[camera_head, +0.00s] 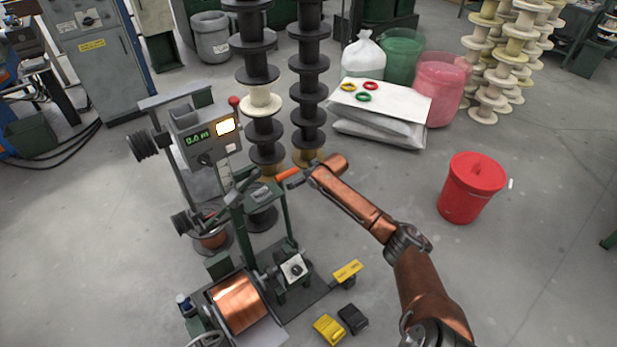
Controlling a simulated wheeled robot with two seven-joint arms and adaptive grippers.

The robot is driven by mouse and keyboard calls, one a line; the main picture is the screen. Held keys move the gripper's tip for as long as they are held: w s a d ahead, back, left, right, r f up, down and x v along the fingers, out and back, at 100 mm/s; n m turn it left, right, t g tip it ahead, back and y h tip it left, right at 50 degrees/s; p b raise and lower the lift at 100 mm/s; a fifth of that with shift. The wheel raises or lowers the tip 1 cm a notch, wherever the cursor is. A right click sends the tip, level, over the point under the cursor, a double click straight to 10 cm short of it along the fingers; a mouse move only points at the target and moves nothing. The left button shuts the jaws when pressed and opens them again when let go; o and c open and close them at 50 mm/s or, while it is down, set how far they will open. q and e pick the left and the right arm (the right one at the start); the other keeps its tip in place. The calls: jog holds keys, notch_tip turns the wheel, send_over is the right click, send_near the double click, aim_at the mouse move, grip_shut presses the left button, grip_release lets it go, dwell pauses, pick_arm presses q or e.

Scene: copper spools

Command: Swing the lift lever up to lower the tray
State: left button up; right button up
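An orange-handled lever (288,174) sticks out to the right from the top of the green frame of the winding machine (243,222). My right arm comes in from the lower right. Its dark gripper (291,179) is at the orange handle, with the fingers beside or around it. The view is too small to tell whether they are closed on it. A large spool of copper wire (240,301) sits low at the machine's front. I cannot clearly make out the tray; a pale flat surface (263,334) shows beside the spool. My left gripper is not in view.
A control box with a lit display (206,135) stands behind the lever. Stacks of black spools (307,85) rise behind the gripper. A red bucket (471,188) stands to the right. Yellow and black pedals (329,328) lie on the floor in front.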

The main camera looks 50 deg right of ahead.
jog(key=shift+v, duration=2.6)
